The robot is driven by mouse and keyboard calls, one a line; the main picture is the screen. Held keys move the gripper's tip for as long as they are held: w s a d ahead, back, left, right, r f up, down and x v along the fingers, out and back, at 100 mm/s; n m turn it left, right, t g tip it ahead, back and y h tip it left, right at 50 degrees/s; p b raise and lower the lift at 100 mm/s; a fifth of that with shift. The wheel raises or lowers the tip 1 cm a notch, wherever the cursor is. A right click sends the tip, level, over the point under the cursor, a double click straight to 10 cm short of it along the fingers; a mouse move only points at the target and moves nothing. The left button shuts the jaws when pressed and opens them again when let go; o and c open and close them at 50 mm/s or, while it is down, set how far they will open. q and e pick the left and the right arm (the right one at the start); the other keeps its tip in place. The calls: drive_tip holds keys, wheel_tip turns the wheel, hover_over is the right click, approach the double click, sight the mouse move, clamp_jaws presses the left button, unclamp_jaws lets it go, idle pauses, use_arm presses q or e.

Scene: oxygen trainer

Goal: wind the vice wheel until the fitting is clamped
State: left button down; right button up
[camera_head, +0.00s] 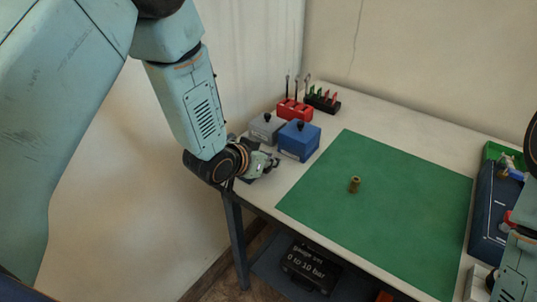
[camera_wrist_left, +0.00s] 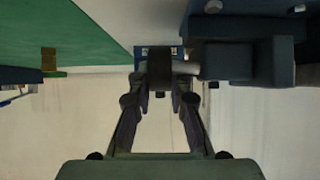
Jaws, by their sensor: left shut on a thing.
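My left gripper (camera_head: 268,163) is at the table's left front corner, shut on the vice wheel. In the left wrist view the fingers (camera_wrist_left: 160,95) close around the dark wheel (camera_wrist_left: 159,70). A short shaft joins the wheel to the dark blue vice (camera_wrist_left: 238,58) on the right. In the head view my gripper hides most of the vice, and its jaws cannot be made out. A small brass fitting (camera_head: 354,185) stands upright on the green mat (camera_head: 400,215), apart from the vice. A brass piece also shows in the left wrist view (camera_wrist_left: 48,58).
A blue box (camera_head: 299,141) and a grey box (camera_head: 266,128) stand close behind my left gripper. A red tool holder (camera_head: 294,110) and a dark rack (camera_head: 323,102) stand farther back. A dark blue case (camera_head: 492,205) lies at the right. Most of the mat is clear.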

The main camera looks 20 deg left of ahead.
use_arm(q)
drive_tip(key=shift+s+f, duration=0.2)
drive_tip(key=c, duration=1.6)
unclamp_jaws()
drive_tip(key=shift+o, duration=0.4)
drive_tip(key=shift+w+d, duration=0.1)
drive_tip(key=shift+r, duration=0.1)
drive_tip(key=v, duration=1.2)
drive_tip(key=shift+w, duration=0.1)
